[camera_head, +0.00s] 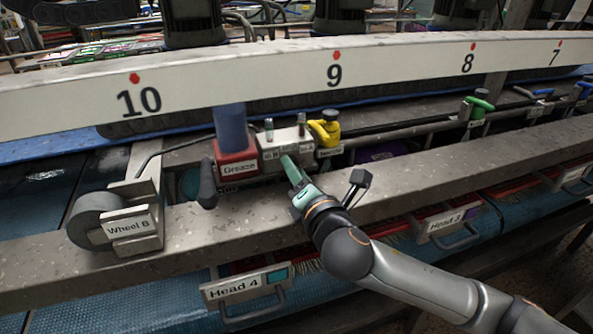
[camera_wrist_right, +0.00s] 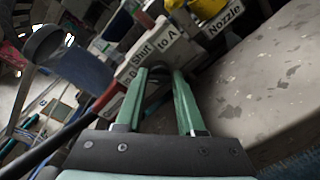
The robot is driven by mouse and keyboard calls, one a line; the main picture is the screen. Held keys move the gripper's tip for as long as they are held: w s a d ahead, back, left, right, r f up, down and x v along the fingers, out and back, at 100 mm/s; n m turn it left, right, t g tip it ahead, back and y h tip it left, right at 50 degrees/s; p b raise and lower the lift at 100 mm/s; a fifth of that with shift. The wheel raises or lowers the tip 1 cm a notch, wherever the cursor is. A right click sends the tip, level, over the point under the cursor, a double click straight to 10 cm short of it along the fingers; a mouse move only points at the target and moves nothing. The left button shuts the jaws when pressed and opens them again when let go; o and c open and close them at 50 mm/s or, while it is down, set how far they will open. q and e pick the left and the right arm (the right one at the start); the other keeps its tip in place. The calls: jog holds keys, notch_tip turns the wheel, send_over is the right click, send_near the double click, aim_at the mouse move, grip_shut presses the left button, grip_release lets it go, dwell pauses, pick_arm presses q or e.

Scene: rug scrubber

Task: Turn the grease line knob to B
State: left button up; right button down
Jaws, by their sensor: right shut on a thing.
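The grease line block (camera_head: 283,148) is a small grey box beside the red Grease unit (camera_head: 237,162). In the right wrist view its label face (camera_wrist_right: 140,62) reads "Shut", "to A" and a partly covered "B". My right gripper (camera_head: 287,163) reaches the front of the block; its green fingers (camera_wrist_right: 161,76) are closed on the dark grease line knob (camera_wrist_right: 160,72). The fingers hide most of the knob, so I cannot tell which letter it points to. My left gripper is not in view.
A yellow valve (camera_head: 325,131) labelled Nozzle stands right beside the block. A black lever (camera_head: 207,184) stands left of the Grease unit. The grey beam (camera_head: 270,218) runs below, and the white numbered rail (camera_head: 240,82) runs above. The Wheel 8 unit (camera_head: 125,225) is at left.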

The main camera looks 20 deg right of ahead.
jog(key=shift+r+n, duration=0.15)
jog(key=shift+n, duration=0.8)
jog(key=shift+r+n, duration=0.15)
jog(key=shift+n, duration=0.8)
jog(key=c, duration=0.8)
grip_release()
jog(key=shift+c, duration=0.2)
jog(key=shift+o, duration=1.4)
jog(key=shift+f, duration=0.2)
jog(key=shift+f, duration=0.1)
